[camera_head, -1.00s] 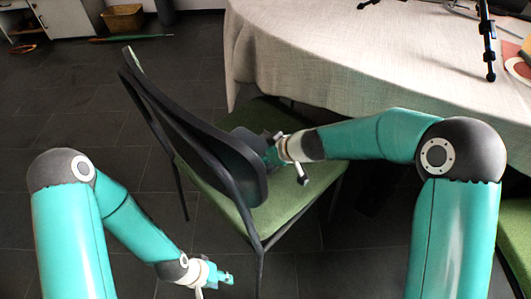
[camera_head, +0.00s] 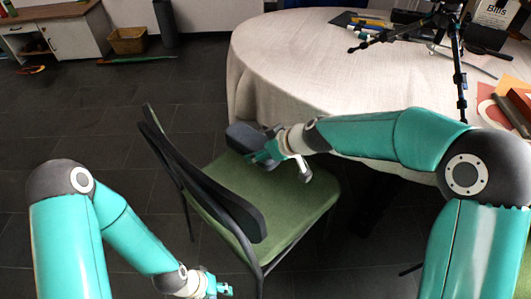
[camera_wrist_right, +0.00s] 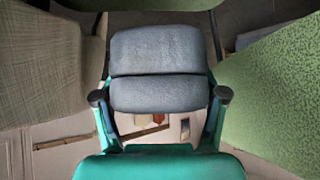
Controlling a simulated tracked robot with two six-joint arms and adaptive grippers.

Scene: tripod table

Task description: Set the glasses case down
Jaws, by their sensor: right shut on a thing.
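The glasses case (camera_head: 246,136) is dark grey and rounded. It is near the back edge of the green chair seat (camera_head: 285,198) in the head view; whether it touches the seat I cannot tell. My right gripper (camera_head: 266,150) is shut on it. In the right wrist view the case (camera_wrist_right: 160,52) fills the middle, with a seam across it, between the two fingers (camera_wrist_right: 160,97). My left gripper (camera_head: 224,289) is low at the bottom of the head view, apart from the case; its finger opening is too small to make out.
The chair's dark backrest (camera_head: 215,195) stands left of the seat. A round table with a pale cloth (camera_head: 290,75) is behind, carrying a black tripod (camera_head: 458,70). A cabinet (camera_head: 65,38) and a basket (camera_head: 128,40) are far left. Dark floor is open at left.

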